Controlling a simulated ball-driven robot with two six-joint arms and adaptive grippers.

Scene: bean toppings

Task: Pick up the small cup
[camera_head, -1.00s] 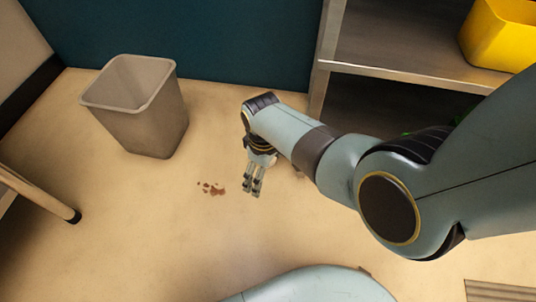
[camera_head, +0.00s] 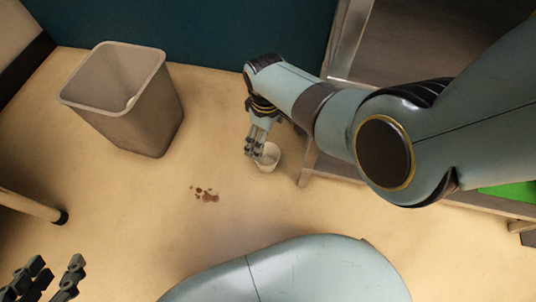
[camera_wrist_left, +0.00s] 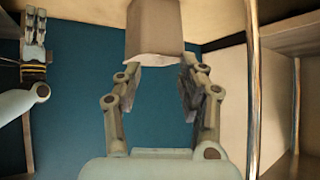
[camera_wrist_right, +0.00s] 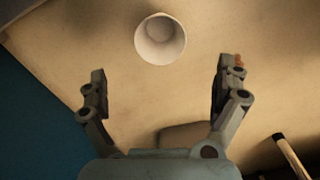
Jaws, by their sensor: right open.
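A small white cup (camera_head: 268,157) stands on the tan floor in the head view, close to my right gripper's fingers, which partly overlap it. In the right wrist view the round, pale cup (camera_wrist_right: 160,40) is near the top middle, beyond and between the two spread fingers. My right gripper (camera_head: 255,150) is open with nothing between its fingers; it also shows in the right wrist view (camera_wrist_right: 160,72). My left gripper (camera_head: 55,270) is at the lower left of the head view, far from the cup. Its fingers are apart and empty in the left wrist view (camera_wrist_left: 160,78).
A grey-brown waste bin (camera_head: 138,115) stands on the floor at upper left. Brown bits (camera_head: 205,194) lie on the floor left of the cup. A metal shelf leg (camera_head: 308,163) stands just right of the cup. A table leg (camera_head: 40,208) juts in from the left.

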